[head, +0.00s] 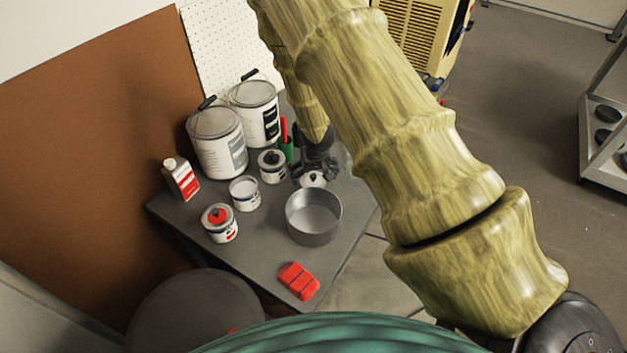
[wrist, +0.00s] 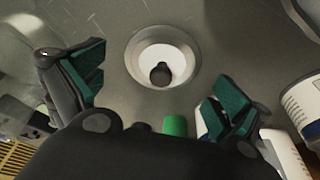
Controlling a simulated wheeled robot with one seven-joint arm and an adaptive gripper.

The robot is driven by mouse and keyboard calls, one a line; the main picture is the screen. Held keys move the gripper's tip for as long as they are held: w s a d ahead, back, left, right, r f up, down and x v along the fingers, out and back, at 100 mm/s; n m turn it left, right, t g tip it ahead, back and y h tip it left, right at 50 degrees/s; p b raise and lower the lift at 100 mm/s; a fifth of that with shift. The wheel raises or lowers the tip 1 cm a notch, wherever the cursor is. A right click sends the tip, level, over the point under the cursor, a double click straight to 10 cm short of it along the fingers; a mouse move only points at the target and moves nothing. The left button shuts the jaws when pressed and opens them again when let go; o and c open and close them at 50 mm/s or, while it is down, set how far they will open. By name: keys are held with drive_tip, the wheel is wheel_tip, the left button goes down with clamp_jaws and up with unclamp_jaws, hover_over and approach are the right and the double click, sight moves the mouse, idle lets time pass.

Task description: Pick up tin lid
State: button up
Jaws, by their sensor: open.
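The tin lid (wrist: 143,57) is a round white disc with a grey rim and a black knob in the middle. It lies on the grey table, knob up, ahead of my gripper in the wrist view. In the head view the lid (head: 311,180) shows partly, just below my gripper (head: 314,172), whose fingers cover some of it. My gripper (wrist: 160,70) is open and empty, with its two green-padded fingers spread to either side of the lid. The pads look clear of the lid; the exact height above it is hard to tell.
A metal bowl (head: 313,220) stands close in front of the lid. Several small tins, including a black-knobbed one (head: 271,167), stand to the left. Two large paint cans (head: 217,145) are behind them. A green object (wrist: 175,125) is near my right finger.

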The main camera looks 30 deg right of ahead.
drive_tip(key=shift+w+f, duration=0.1)
drive_tip(key=shift+f, duration=0.3)
drive_tip(key=c, duration=1.1)
drive_tip(key=shift+o, duration=0.2)
